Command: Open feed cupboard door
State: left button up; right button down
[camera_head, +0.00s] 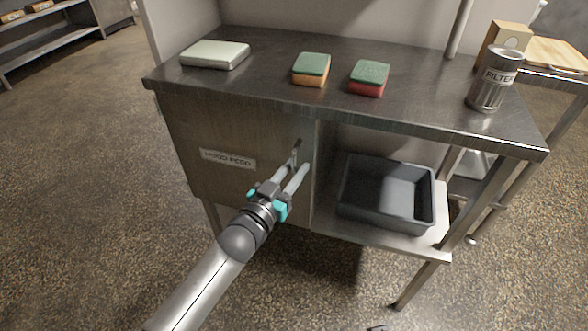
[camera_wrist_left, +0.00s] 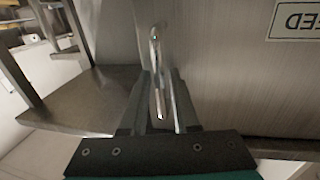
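The feed cupboard door (camera_head: 215,130) is a grey-brown panel under the left half of a metal counter. It looks shut, and a white label (camera_head: 228,160) is on it. Its upright metal bar handle (camera_head: 296,150) sits near the door's right edge. My left gripper (camera_head: 299,166) is at the handle, fingers pointing at the door. In the left wrist view the handle (camera_wrist_left: 154,50) runs down between the two fingers of the gripper (camera_wrist_left: 160,95). The fingers are apart, with a gap beside the handle; I cannot see a firm grip.
On the counter top (camera_head: 260,85) are a pale green-topped box (camera_head: 215,54), two sponges (camera_head: 311,69) (camera_head: 369,78) and a filter can (camera_head: 493,80). A dark tray (camera_head: 385,220) sits on the open shelf right of the door. Floor in front of the door is clear.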

pick_arm(q)
grip_shut()
dwell(1.1)
